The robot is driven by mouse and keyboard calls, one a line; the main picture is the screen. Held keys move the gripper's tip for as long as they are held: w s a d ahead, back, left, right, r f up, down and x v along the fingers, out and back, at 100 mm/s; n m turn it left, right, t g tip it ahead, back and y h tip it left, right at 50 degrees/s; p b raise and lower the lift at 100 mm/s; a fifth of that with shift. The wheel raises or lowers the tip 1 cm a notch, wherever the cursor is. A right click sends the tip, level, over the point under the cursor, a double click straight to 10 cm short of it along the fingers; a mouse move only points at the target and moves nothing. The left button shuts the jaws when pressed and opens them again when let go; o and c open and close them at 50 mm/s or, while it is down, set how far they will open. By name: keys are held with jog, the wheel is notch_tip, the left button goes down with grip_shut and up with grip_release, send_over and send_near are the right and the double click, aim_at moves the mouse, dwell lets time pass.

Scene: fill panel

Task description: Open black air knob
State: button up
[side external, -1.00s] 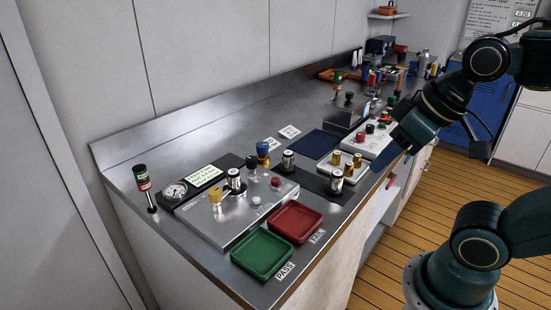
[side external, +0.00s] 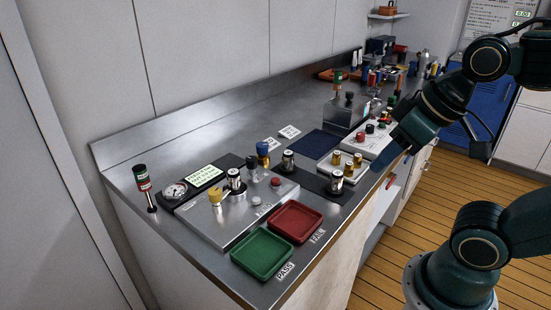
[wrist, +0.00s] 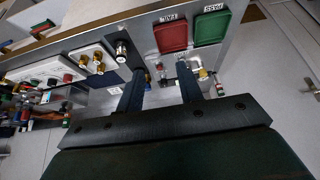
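The fill panel (side external: 232,222) is a silver plate on the near part of the steel counter. A black knob (side external: 251,163) stands upright at its back, between a blue knob (side external: 263,148) and a silver cylinder (side external: 234,180). A yellow knob (side external: 215,197) stands at the panel's left. My gripper (side external: 399,160) is at the counter's right side, well apart from the black knob. In the wrist view my gripper (wrist: 160,70) has its two fingers spread with nothing held between them. I cannot make out the black knob clearly there.
A red tray (side external: 296,222) and a green tray (side external: 262,254) lie at the counter's front. Silver cylinders (side external: 336,182) stand on a dark mat. A block with brass fittings (side external: 347,161) sits nearer my gripper. A signal light (side external: 142,180) stands at the left.

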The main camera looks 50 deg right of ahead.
jog(key=o, duration=0.3)
jog(key=m+g+h, duration=0.2)
jog(key=m+h, duration=0.1)
jog(key=m, duration=0.6)
send_over(251, 159)
jog(key=s+a, duration=0.4)
notch_tip(251, 159, down, 4)
jog(key=shift+r, duration=0.1)
jog(key=x, duration=1.3)
jog(key=shift+s+d+f, duration=0.15)
jog(key=shift+d+f, duration=0.1)
jog(key=shift+f, duration=0.2)
